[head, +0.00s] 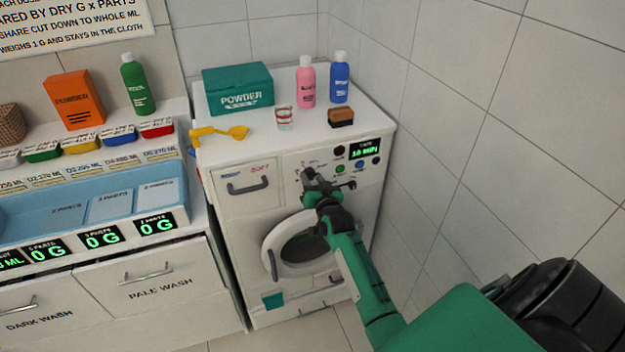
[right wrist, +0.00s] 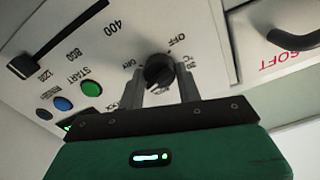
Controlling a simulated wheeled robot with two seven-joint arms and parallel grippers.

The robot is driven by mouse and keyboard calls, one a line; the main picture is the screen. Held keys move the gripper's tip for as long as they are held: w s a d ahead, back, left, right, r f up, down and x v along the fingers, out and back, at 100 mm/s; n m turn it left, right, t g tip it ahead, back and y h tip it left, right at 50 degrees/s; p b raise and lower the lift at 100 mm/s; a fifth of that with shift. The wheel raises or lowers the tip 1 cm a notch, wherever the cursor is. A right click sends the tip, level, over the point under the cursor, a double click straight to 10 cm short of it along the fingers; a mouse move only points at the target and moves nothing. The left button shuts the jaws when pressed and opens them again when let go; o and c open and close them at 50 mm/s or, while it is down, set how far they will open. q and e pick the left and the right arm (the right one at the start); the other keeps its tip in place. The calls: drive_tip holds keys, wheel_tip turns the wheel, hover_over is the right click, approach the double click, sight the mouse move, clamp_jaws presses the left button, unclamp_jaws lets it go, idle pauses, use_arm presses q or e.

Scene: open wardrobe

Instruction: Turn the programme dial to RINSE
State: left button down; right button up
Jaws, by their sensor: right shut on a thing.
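The white washing machine (head: 262,294) stands at the middle, with its programme dial (head: 308,173) on the upper front panel. The black dial also shows in the right wrist view (right wrist: 158,71), with small lettering around it that includes OFF. My right gripper (head: 312,184) is at the dial. In the right wrist view its two fingers (right wrist: 161,92) are shut on the dial, one on each side. I cannot tell which mark the dial points to; some lettering is hidden behind the fingers. My left gripper is not in view.
Beside the dial are a green START button (right wrist: 92,89), a blue button (right wrist: 63,103) and a slider (right wrist: 22,66). A lit display (head: 365,149) is at upper right. Bottles, a powder box (head: 238,90) and a brush (head: 341,118) stand on top. A tiled wall is close on the right.

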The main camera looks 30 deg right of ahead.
drive_tip(key=shift+f+m, duration=0.15)
drive_tip(key=shift+m, duration=0.15)
drive_tip(key=o, duration=1)
drive_tip(key=b+v, duration=0.3)
drive_tip(key=v, duration=1.1)
drive_tip(key=shift+w+a, duration=0.1)
